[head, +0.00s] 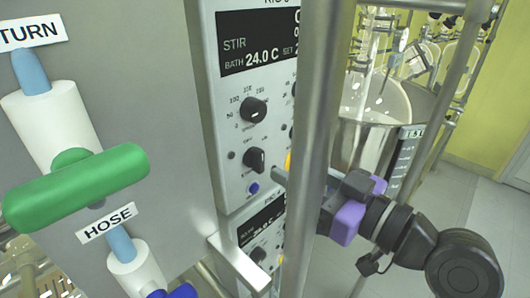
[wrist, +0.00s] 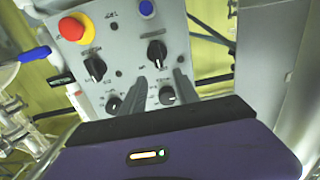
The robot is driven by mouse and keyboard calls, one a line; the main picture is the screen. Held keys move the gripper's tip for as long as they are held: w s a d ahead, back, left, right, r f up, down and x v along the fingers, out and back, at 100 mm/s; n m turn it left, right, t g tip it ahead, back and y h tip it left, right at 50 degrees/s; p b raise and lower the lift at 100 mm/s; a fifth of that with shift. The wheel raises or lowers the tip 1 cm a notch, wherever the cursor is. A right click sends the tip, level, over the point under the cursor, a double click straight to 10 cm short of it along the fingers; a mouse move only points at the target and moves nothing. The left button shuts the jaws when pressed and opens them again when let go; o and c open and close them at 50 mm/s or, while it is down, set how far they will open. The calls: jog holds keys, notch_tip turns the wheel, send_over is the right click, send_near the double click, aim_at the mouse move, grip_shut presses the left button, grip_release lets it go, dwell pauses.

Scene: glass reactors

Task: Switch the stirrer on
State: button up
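The reactor control panel (head: 228,100) shows in the head view with a lit display (head: 258,42) reading STIR and BATH 24.0 C. Below the display are a black dial knob with a number scale (head: 253,110), a second black knob (head: 254,160) and a blue button (head: 253,188). In the wrist view the panel looks upside down: the blue button (wrist: 146,8) is at the top, with the second knob (wrist: 156,54) and the dial knob (wrist: 166,95) below it. My gripper (wrist: 160,76) is open and empty, its fingertips apart, pointing towards the second knob. Contact is not visible.
A vertical metal post (head: 313,140) stands close to my gripper and hides part of the panel. A red stop button with a yellow base (wrist: 75,27) is beside the knobs. A green valve handle (head: 80,186) is at left, and a glass reactor vessel (head: 375,105) at right.

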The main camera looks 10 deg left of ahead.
aim_at(262, 154)
jog(key=p+x, duration=0.2)
jog(key=x, duration=0.5)
jog(key=shift+w+a, duration=0.1)
jog(key=shift+w, duration=0.05)
grip_shut()
jog(key=shift+f, duration=0.1)
